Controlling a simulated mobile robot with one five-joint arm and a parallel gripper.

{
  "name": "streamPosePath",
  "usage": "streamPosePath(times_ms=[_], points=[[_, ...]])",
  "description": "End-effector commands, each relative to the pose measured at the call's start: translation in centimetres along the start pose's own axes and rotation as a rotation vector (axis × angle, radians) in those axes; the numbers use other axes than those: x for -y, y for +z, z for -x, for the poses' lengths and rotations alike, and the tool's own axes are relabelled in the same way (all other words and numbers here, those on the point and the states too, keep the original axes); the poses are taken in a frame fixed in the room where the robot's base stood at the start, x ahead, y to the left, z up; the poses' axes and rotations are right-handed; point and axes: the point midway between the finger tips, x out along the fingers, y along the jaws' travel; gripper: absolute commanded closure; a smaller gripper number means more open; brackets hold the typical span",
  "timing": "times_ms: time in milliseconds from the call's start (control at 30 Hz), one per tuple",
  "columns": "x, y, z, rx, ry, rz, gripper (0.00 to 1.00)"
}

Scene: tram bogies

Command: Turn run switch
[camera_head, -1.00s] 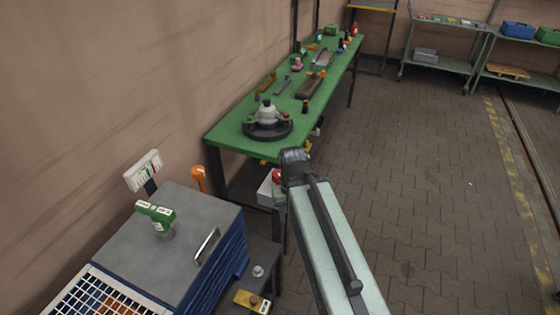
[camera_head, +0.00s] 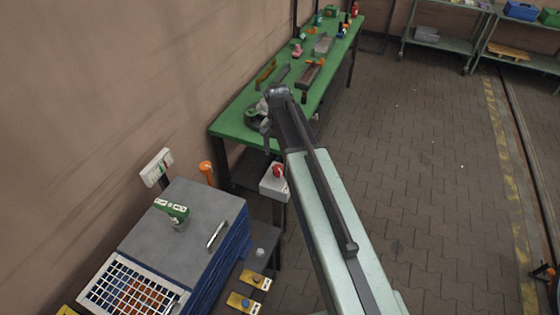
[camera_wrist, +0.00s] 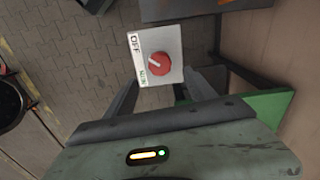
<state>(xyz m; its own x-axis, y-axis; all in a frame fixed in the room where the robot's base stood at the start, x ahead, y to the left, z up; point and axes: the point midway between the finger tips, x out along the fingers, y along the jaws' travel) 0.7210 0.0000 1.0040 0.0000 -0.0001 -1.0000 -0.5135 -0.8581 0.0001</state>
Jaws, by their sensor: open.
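The run switch is a red knob (camera_head: 277,171) on a light grey box (camera_head: 268,187) at the near end of the green bench. In the wrist view the red knob (camera_wrist: 159,65) sits on the box's pale face (camera_wrist: 170,41), with OFF and RUN labels along one side. I cannot tell which label the knob points to. My gripper (camera_head: 266,130) is at the end of my raised arm, near the bench's front corner. In the wrist view my gripper (camera_wrist: 160,97) is open and empty, and the knob is ahead, apart from it.
The green bench (camera_head: 233,122) carries tools and parts.

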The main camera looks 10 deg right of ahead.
Motion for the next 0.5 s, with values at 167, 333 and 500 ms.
streamPosePath(times_ms=[167,333,500], points=[[-0.1,0.0,-2.3,0.000,0.000,0.001,0.36],[-0.1,0.0,-5.4,0.000,0.000,0.001,0.36],[-0.1,0.0,-7.7,0.000,0.000,0.001,0.36]])
